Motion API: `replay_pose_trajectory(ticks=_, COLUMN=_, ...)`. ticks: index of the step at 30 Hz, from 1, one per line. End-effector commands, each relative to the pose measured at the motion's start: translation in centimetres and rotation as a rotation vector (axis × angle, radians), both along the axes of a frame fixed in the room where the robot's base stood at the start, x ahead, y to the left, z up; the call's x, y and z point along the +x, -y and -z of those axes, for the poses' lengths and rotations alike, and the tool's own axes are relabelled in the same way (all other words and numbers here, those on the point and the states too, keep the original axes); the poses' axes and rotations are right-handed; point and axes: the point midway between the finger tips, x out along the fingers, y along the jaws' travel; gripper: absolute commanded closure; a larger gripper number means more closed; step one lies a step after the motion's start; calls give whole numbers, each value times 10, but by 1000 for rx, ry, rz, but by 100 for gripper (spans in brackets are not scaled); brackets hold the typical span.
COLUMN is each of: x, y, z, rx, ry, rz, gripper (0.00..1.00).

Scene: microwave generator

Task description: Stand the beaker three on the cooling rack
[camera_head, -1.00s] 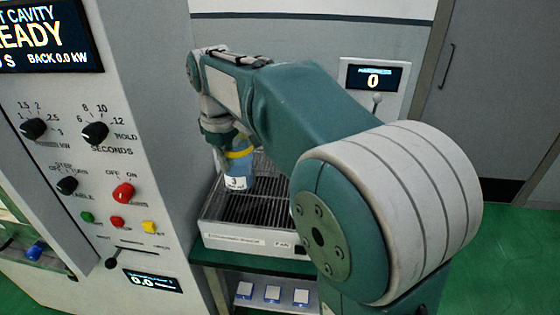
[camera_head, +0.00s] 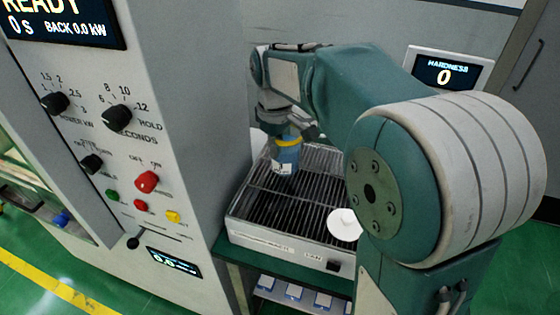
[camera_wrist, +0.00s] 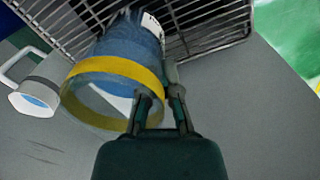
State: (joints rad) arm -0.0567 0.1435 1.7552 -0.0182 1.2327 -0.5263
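The beaker (camera_head: 286,156) is a clear vessel with blue contents, a yellow band and a white label. It is over the back-left part of the cooling rack (camera_head: 262,211), a pale tray with dark bars. My gripper (camera_head: 296,134) is at the beaker's upper edge. In the wrist view the beaker (camera_wrist: 122,62) lies ahead of my gripper (camera_wrist: 163,98), whose fingers are close together on either side of its rim wall. The rack's bars (camera_wrist: 205,22) show behind it. Whether the beaker's base touches the bars is not clear.
A white round dish (camera_head: 344,224) sits on the rack's front right. The tall grey control cabinet (camera_head: 190,130) stands close on the left. A hardness display (camera_head: 445,75) is at the back. A white mug-like vessel (camera_wrist: 36,97) shows left of the beaker in the wrist view.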

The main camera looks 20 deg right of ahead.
Motion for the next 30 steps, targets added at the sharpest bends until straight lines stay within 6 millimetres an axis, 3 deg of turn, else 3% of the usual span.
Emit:
replay_pose_trajectory(ticks=7, x=0, y=3, z=33, rx=2, ry=-1, rz=0, gripper=100)
replay_pose_trajectory(ticks=18, x=0, y=0, z=39, rx=0, ry=1, rz=0, gripper=100)
replay_pose_trajectory(ticks=19, x=0, y=0, z=40, rx=-1, ry=1, rz=0, gripper=92)
replay_pose_trajectory(ticks=21, x=0, y=0, z=40, rx=0, ry=0, rz=0, gripper=61)
replay_pose_trajectory(ticks=22, x=0, y=0, z=40, rx=0, ry=0, rz=0, gripper=57)
replay_pose_trajectory(ticks=30, x=0, y=1, z=39, rx=1, ry=1, rz=0, gripper=57)
